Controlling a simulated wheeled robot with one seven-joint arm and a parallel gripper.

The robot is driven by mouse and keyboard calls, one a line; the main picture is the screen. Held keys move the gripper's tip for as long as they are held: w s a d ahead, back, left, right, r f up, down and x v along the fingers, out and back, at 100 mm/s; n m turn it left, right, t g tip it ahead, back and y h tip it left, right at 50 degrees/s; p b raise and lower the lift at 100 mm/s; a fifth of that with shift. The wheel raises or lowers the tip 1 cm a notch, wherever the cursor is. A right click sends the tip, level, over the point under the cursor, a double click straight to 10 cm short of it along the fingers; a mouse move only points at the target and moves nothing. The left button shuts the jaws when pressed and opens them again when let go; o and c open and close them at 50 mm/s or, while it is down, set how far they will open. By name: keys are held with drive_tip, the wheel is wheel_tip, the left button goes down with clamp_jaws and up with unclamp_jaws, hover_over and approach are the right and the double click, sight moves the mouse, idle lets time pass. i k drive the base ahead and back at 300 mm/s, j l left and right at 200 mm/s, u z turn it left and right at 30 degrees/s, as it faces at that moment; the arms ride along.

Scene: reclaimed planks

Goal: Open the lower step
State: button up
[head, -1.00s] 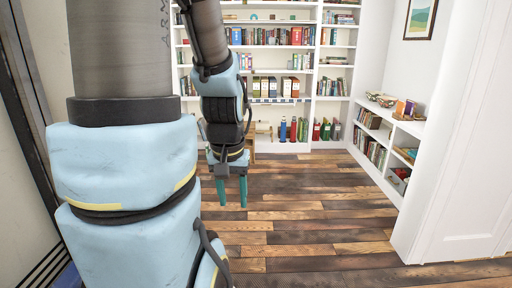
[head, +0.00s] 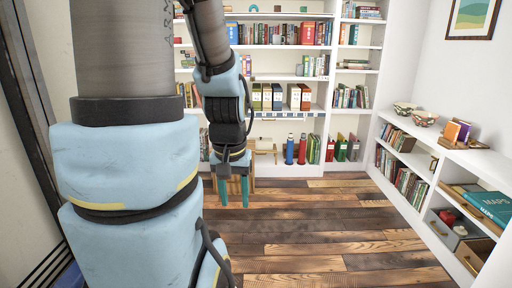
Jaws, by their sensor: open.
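My gripper (head: 233,196) points down in the head view, its two green fingers apart with nothing seen between them. Behind it, at the foot of the back bookcase, is a brown wooden piece (head: 250,184), mostly hidden by my gripper and arm. It may be a step, but I cannot make out its shape or whether it is open. A light wooden bar (head: 265,152) shows just above and to the right of it; I cannot tell if the two are joined. My gripper appears in front of the wood, and contact is not visible.
A tall white bookcase (head: 285,77) with books and binders fills the back wall. A low white shelf (head: 412,158) on the right holds bowls (head: 425,118), books and grey bins. The plank floor (head: 320,225) between is clear. My arm blocks the left side.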

sight(234, 185)
drive_tip(key=i+u, duration=0.15)
drive_tip(key=i, duration=0.45)
drive_tip(key=i+l+u, duration=0.1)
drive_tip(key=i, duration=0.5)
drive_tip(key=i+l+u, duration=0.15)
drive_tip(key=i, duration=0.4)
drive_tip(key=i+l+u, duration=0.2)
drive_tip(key=i+u, duration=0.15)
drive_tip(key=i+l+u, duration=0.75)
drive_tip(key=k, duration=0.05)
